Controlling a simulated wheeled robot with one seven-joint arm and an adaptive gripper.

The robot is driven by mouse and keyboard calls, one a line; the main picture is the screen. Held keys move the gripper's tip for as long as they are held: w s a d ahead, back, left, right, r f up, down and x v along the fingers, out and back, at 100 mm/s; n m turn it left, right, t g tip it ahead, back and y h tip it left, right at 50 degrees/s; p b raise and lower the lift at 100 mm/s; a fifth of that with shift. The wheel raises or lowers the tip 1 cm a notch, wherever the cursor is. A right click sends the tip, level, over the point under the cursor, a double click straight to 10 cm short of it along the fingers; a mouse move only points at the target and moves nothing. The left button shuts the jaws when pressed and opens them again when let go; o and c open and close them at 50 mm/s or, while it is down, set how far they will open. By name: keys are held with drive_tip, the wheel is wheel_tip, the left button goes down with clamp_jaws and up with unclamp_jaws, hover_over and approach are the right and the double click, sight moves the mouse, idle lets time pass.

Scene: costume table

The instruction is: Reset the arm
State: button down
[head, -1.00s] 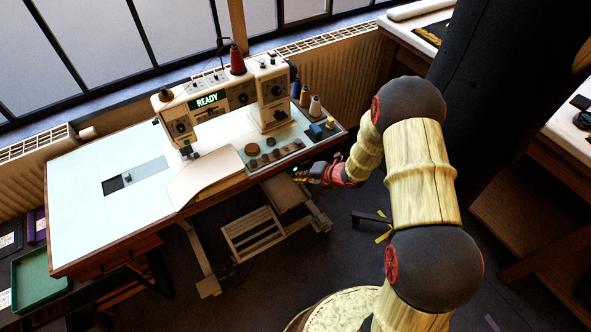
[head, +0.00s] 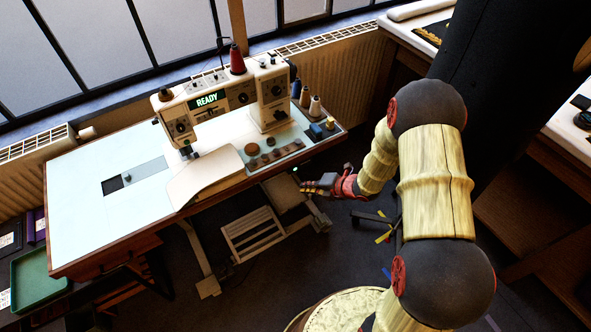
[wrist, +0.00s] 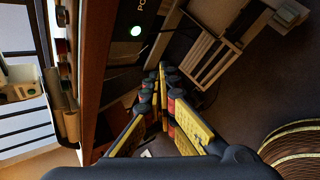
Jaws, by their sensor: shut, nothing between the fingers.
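My gripper (head: 306,187) is at the end of my arm, just off the front right corner of the sewing table (head: 75,205), at about the height of its edge and apart from it in the head view. In the wrist view its two yellow-and-black fingers (wrist: 163,72) run together to a meeting point at the tips. They are shut with nothing between them. My arm is bent, with its elbow parts at the right of the head view.
A sewing machine (head: 205,103) showing READY stands on the table, with thread spools (head: 305,97) at its right. A pedal frame (head: 252,233) is under the table. A dark column (head: 500,80) stands behind my arm. A green tray (head: 35,280) is at lower left. Floor in front is open.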

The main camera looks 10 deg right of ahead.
drive_tip(key=shift+s+d, duration=0.1)
drive_tip(key=shift+s, duration=0.25)
idle(0.3)
drive_tip(key=s+d+f+m+g+h, duration=0.2)
drive_tip(key=s+d+f+m+h, duration=0.3)
drive_tip(key=d+m, duration=0.4)
drive_tip(key=s+d+r+m+g+h, duration=0.2)
drive_tip(key=s+d+r+m, duration=0.2)
drive_tip(key=d+r+m, duration=0.15)
drive_tip(key=s+r+m+g+h, duration=0.1)
drive_tip(key=s+r+m, duration=0.2)
drive_tip(key=r+m, duration=0.25)
drive_tip(key=s+r+m+g+h, duration=0.1)
drive_tip(key=s+r+m, duration=0.3)
drive_tip(key=r, duration=0.3)
drive_tip(key=s+a+r+m+t+y, duration=0.1)
drive_tip(key=s+a+r, duration=0.2)
drive_tip(key=r, duration=0.5)
drive_tip(key=s+a+r+m+t, duration=0.1)
drive_tip(key=s+a+r, duration=0.3)
drive_tip(key=r, duration=0.5)
drive_tip(key=s+a+r+m+t+y+p, duration=0.1)
drive_tip(key=s+a+r+m+t, duration=0.1)
drive_tip(key=s+a+r, duration=0.2)
drive_tip(key=a+r, duration=0.3)
drive_tip(key=r, duration=0.2)
drive_tip(key=shift+a+r+m+y, duration=0.15)
drive_tip(key=shift+r+m+y, duration=0.05)
drive_tip(key=shift+m+y, duration=0.1)
